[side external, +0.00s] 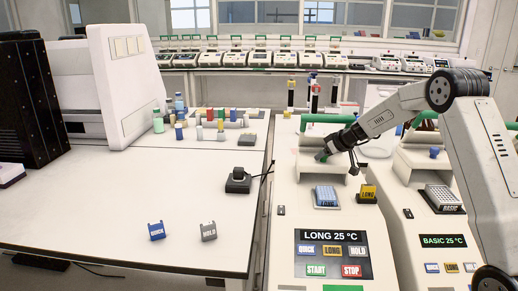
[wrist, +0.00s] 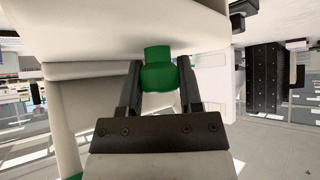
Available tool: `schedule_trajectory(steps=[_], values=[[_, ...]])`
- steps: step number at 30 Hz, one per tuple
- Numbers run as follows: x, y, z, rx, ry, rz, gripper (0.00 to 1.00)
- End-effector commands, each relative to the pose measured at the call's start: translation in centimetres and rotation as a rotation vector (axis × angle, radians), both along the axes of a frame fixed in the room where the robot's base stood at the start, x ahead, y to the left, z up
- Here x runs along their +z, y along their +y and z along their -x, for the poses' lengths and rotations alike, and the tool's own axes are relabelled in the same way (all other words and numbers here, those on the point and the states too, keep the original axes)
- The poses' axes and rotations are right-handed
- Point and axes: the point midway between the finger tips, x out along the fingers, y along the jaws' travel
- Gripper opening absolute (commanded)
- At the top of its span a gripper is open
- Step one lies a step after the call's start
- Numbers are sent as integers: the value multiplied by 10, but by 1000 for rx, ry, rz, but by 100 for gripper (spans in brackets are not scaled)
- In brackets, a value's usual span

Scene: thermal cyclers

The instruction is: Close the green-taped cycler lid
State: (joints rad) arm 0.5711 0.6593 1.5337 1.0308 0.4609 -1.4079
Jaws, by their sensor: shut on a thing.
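The cycler with green tape (side external: 343,288) on its front edge shows "LONG 25 °C" on its screen (side external: 331,236). Its pale lid (side external: 308,170) stands raised behind the sample block, and the blue tube plate (side external: 326,196) is uncovered. My gripper (side external: 323,156) is at the upper front of this lid. In the wrist view, the fingers of my gripper (wrist: 160,88) are on both sides of a green knob (wrist: 158,70) under a pale surface, and are shut on it. The fingertips are small and partly hidden in the side view.
A second cycler reading "BASIC 25 °C" (side external: 443,241) stands close on the right, with a blue knob (side external: 434,153). A yellow LONG block (side external: 367,194) sits beside the tube plate. Blue (side external: 157,231) and grey (side external: 208,231) blocks lie on the left bench, which has free room.

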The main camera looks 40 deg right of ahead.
Motion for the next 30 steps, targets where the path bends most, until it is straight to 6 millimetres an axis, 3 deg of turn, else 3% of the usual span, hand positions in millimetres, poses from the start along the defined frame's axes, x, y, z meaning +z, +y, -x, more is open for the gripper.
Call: schedule_trajectory(steps=[14, 30], values=[[1, 8, 8, 1, -2, -1, 0], [2, 62, 62, 1, -3, -1, 0]])
